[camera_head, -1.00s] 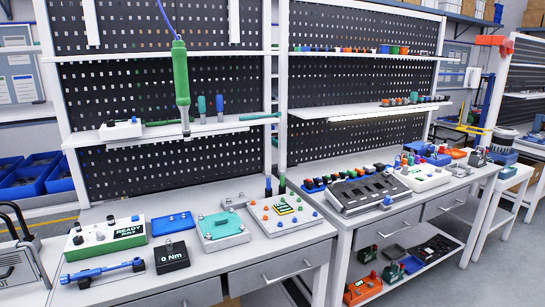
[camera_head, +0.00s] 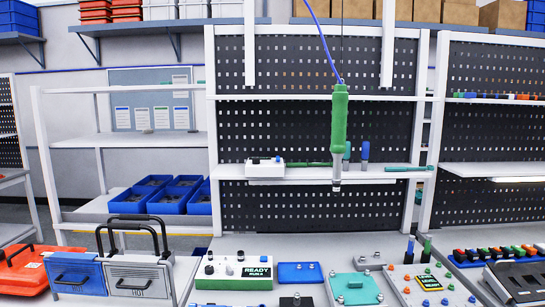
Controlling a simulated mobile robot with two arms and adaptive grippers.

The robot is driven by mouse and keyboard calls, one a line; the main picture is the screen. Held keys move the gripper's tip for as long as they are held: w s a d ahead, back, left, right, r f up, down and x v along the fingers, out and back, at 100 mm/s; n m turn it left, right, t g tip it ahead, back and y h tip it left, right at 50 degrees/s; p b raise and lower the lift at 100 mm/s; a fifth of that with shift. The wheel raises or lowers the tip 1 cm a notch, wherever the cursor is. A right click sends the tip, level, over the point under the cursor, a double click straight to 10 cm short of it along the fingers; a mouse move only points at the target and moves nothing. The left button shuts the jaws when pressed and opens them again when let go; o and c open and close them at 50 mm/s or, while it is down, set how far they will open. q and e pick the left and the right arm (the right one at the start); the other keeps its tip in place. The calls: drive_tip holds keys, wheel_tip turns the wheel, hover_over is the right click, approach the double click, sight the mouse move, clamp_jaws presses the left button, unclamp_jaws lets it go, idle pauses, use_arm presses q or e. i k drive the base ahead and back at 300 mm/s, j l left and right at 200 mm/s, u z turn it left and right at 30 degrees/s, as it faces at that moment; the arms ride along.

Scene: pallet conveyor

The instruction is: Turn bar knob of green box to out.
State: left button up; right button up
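The green box (camera_head: 222,283) stands on the workbench at the lower middle of the view. It has a white top panel, a green lower edge and a dark display reading READY with a second, small line below. Neither of my grippers is in view.
A blue plate (camera_head: 300,272) and a teal-topped box (camera_head: 355,288) lie to the right. A green hanging tool (camera_head: 339,125) dangles above the bench. Blue and grey cases (camera_head: 140,276) with dark handles stand to the left. A white box (camera_head: 265,169) sits on the shelf.

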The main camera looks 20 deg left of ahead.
sight(229, 271)
drive_tip(key=i+j+u, duration=0.15)
drive_tip(key=i+j, duration=0.4)
drive_tip(key=j, duration=0.15)
drive_tip(key=i+j+u, duration=0.15)
drive_tip(key=i+j, duration=0.4)
drive_tip(key=j, duration=0.1)
